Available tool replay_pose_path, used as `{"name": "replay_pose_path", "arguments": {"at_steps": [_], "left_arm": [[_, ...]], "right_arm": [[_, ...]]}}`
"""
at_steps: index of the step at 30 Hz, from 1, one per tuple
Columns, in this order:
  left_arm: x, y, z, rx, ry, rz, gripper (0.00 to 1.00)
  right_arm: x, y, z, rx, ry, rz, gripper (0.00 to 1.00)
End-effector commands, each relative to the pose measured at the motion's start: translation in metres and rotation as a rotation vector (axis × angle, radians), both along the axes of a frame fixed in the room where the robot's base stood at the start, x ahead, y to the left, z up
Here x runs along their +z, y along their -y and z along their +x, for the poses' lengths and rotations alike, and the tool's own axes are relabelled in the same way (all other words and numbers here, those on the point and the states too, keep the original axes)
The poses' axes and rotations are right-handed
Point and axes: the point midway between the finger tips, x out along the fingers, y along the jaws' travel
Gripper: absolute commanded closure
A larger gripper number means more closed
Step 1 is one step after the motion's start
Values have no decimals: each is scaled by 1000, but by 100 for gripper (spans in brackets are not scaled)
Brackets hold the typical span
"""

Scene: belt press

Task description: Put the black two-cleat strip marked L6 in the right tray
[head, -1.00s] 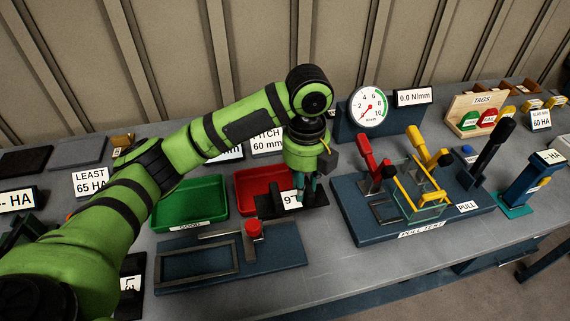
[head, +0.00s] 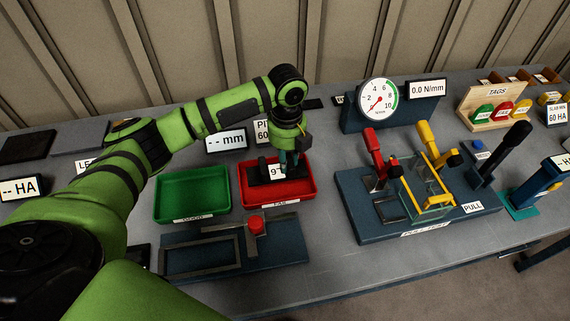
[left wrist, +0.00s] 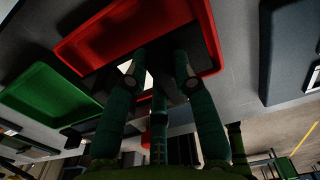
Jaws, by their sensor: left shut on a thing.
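My left gripper (head: 288,165) is shut on a black strip (head: 262,181) that bears a white label, which looks upside down in the head view. The strip is over or inside the red tray (head: 306,194), the right one of two trays; I cannot tell whether it touches the floor of it. The cleats are not clear. The green tray (head: 191,195) to its left is empty. In the left wrist view the fingers (left wrist: 160,72) reach toward the red tray (left wrist: 118,22), with the dark strip partly hidden between them. My right gripper is not seen.
A blue fixture (head: 190,262) with a red knob (head: 256,225) lies in front of the trays. The pull test rig (head: 360,222) with its levers stands to the right. A mm display (head: 226,140) stands behind the trays.

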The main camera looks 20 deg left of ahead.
Motion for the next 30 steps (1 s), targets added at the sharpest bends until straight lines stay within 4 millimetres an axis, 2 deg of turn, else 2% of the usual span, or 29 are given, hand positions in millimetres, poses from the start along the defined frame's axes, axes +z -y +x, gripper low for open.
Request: {"name": "replay_pose_path", "arguments": {"at_steps": [4,12,23,24,25,26,30], "left_arm": [[-9,-5,0,1,-2,1,100],[-41,-5,0,-1,0,0,100],[-46,-5,0,-1,1,1,100],[-47,-5,0,-1,1,1,70],[-47,-5,0,-1,1,1,58],[-47,-5,0,-1,1,1,50],[-47,-5,0,-1,1,1,50]], "right_arm": [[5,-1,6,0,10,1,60],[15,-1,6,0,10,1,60],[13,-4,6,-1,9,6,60],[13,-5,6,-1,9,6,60],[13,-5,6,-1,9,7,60],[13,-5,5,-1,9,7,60],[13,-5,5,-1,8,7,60]]}}
